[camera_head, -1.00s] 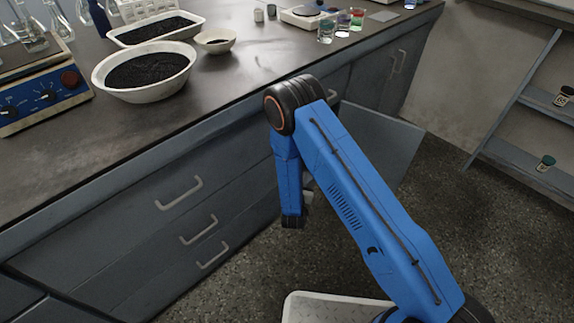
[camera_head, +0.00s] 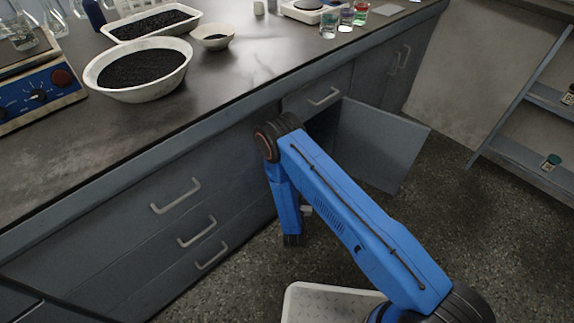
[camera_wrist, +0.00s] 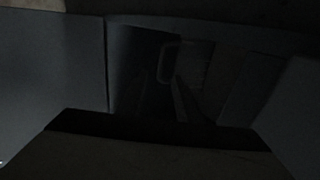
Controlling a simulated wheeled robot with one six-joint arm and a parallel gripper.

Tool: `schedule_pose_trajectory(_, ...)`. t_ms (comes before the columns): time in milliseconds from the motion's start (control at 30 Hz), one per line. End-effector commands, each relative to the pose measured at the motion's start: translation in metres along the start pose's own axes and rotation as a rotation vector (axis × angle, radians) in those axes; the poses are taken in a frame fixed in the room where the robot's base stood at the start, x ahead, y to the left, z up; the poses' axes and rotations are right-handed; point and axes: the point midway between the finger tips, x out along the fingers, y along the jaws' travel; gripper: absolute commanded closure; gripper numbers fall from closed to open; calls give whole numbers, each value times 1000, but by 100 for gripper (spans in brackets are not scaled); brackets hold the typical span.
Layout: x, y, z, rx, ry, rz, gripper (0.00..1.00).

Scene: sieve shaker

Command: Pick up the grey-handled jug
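In the wrist view, a dark shape with a paler grey handle loop, which looks like the jug (camera_wrist: 143,70), stands inside the dark cupboard. Its outline is dim and its lower part is hard to make out. In the head view the jug is not visible. My arm hangs down in front of the counter, beside the open cupboard (camera_head: 322,128). My gripper's fingers do not show in either view, so I see no contact with the jug. The wrist camera faces the cupboard opening, with the jug a little left of centre.
The cupboard door (camera_head: 380,148) stands open to the right of my arm. Drawers with handles (camera_head: 176,196) are on the left. The counter (camera_head: 225,80) holds bowls of black grains, a control box and small beakers. Floor (camera_head: 250,285) is clear in front.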

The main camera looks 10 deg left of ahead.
Motion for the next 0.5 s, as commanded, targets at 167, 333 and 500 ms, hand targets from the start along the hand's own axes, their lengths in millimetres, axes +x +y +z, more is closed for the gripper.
schedule_pose_trajectory(167, 33, 0, -1, 3, 2, 1, 68)
schedule_pose_trajectory(333, 60, 0, -1, 2, 1, 1, 68)
schedule_pose_trajectory(500, 73, 0, 0, 1, 1, 0, 68)
